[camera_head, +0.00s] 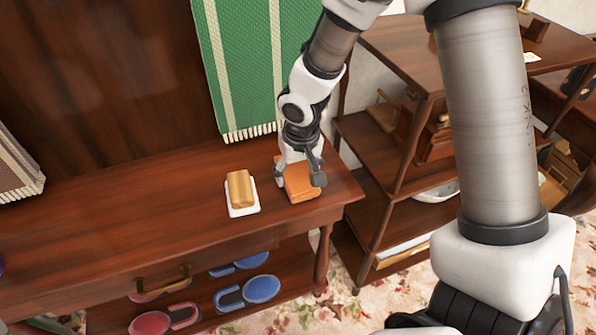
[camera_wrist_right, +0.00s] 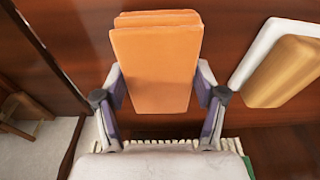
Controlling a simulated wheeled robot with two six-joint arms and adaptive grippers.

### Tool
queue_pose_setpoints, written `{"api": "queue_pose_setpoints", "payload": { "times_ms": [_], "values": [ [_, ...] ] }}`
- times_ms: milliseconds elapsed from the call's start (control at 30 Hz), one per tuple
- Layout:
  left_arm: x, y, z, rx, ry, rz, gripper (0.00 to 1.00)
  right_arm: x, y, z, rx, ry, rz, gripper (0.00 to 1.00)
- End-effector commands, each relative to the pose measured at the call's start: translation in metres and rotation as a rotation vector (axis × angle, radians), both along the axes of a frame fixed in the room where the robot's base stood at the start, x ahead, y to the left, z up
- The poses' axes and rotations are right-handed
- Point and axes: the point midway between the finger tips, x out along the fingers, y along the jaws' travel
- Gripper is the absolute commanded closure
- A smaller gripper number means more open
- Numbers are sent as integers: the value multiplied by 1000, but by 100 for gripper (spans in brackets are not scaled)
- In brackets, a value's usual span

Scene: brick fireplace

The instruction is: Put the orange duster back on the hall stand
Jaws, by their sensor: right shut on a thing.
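The orange duster (camera_head: 301,186) is at the right end of the wooden hall stand's top (camera_head: 120,218). It is a folded orange block. My right gripper (camera_head: 300,178) reaches down from above and is shut on it. In the right wrist view the orange duster (camera_wrist_right: 156,65) sits between the two fingers of the right gripper (camera_wrist_right: 160,105), one on each side. Whether its underside touches the wood cannot be told for certain. My left gripper is not in view.
A tan block (camera_head: 240,188) on a white dish (camera_head: 243,209) lies just left of the duster. A green striped cloth (camera_head: 240,60) hangs behind. A shelf unit (camera_head: 385,195) stands to the right. Red and blue round-ended items lie on the lower shelf. The top's left part is clear.

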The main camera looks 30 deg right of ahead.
Motion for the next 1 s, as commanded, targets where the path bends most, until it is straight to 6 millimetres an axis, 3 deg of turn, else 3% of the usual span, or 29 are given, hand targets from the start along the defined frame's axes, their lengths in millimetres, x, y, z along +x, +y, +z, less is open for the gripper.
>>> {"api": "queue_pose_setpoints", "payload": {
  "times_ms": [67,100,133,467,567,667,1000],
  "values": [
    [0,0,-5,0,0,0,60,0,0,-4,0,0,0,58],
    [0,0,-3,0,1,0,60,0,0,-2,0,0,0,16],
    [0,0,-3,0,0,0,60,0,0,-2,0,0,0,5],
    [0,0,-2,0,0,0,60,0,0,-1,0,0,0,5],
    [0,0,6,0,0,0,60,0,0,6,0,0,0,5],
    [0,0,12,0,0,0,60,-2,1,23,-1,-4,-1,5],
    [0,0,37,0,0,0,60,-14,4,106,-1,-4,0,5]
  ]
}}
